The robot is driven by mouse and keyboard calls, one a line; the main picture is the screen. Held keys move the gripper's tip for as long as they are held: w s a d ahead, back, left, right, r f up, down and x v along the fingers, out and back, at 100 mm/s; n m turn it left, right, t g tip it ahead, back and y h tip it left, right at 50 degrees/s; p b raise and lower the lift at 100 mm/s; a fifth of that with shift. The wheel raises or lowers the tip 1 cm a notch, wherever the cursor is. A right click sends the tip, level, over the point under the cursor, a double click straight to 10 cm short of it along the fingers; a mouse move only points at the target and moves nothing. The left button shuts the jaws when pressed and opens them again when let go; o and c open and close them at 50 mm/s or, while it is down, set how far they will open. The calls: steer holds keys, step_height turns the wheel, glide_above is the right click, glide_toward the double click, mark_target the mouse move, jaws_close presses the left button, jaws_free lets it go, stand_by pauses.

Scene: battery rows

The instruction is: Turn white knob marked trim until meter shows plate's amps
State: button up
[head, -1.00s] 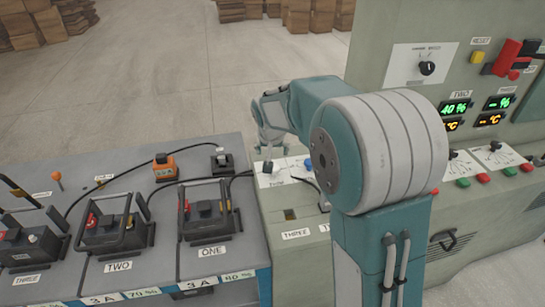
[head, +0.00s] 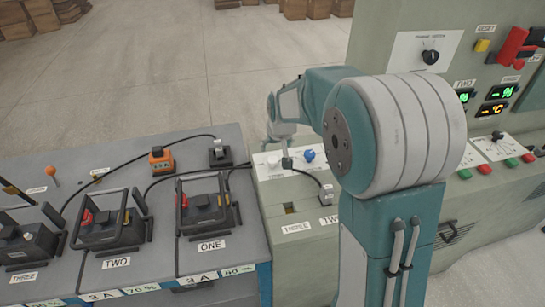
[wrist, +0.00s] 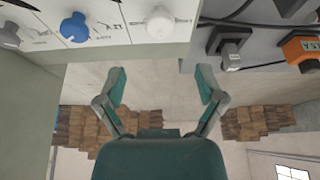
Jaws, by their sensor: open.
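The white knob (wrist: 160,22) is at the top of the wrist view, on the white panel edge, above and between my spread fingers. It also shows small in the head view (head: 274,161). A blue knob (wrist: 74,28) is beside it on the same panel. My gripper (wrist: 161,84) is open, empty and apart from the white knob; its tip area is just behind the knob in the head view. An orange meter (head: 162,160) sits on the grey bench; its reading is too small to be sure of.
Batteries marked ONE (head: 207,205), TWO (head: 110,222) and THREE (head: 25,240) stand on the bench with black cables. A dark plug block (head: 219,153) is at the bench's back. A tall console (head: 400,25) rises on the right. Open floor lies behind.

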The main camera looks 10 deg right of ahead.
mark_target(273, 159)
steer(key=x, duration=0.9)
steer(key=shift+f, duration=0.1)
steer(key=c, duration=1.2)
